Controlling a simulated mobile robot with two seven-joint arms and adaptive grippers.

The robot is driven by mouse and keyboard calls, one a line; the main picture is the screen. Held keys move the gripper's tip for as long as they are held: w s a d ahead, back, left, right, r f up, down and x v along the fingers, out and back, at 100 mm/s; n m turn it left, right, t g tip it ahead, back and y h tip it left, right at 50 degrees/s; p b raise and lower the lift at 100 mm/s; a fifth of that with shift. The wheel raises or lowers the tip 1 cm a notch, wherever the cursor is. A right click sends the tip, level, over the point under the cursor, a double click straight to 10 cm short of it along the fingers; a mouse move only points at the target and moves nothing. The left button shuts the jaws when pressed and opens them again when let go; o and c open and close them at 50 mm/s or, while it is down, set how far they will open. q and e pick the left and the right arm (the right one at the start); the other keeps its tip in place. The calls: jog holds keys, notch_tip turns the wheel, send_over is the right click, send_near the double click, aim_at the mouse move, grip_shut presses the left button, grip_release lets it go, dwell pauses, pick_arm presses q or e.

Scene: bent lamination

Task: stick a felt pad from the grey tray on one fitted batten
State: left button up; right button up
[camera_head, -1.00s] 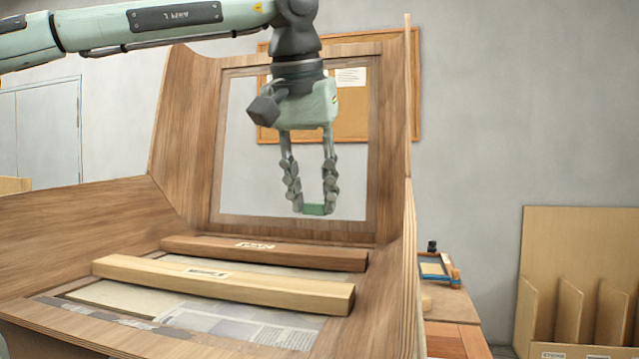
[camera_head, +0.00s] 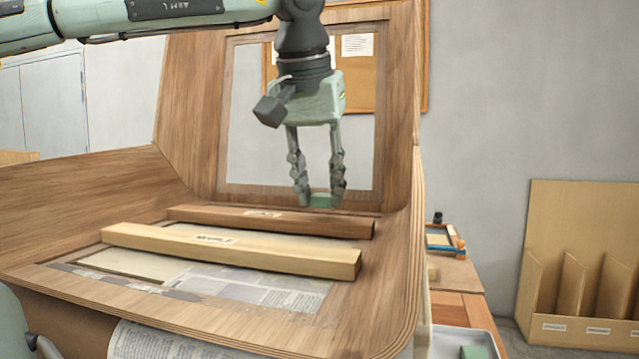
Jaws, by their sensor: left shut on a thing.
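My left gripper (camera_head: 322,199) points down and is shut on a small green felt pad (camera_head: 322,202). It holds the pad above the right end of the darker batten, apart from it as far as I can tell. The dark brown batten (camera_head: 290,225) lies across the bent wooden piece at the back, with a pale label. A lighter batten (camera_head: 230,252) lies in front of it, also labelled. The grey tray (camera_head: 449,345) shows partly at the bottom edge, with a green pad (camera_head: 474,352) in it. My right gripper is not in view.
The bent wooden lamination (camera_head: 385,290) rises in a tall back wall behind the battens, with a framed opening. Newspaper (camera_head: 255,290) shows beneath the battens. A bench (camera_head: 455,305) stands at right, and a wooden rack (camera_head: 580,260) stands by the wall.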

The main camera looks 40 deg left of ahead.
pick_arm(q)
jog(key=shift+s+f, duration=0.1)
jog(key=shift+f, duration=0.85)
dwell(1.5)
jog(key=o, duration=1)
jog(key=shift+c, duration=0.2)
notch_tip(320, 180, up, 7)
dwell(0.6)
jog(key=shift+d, duration=0.1)
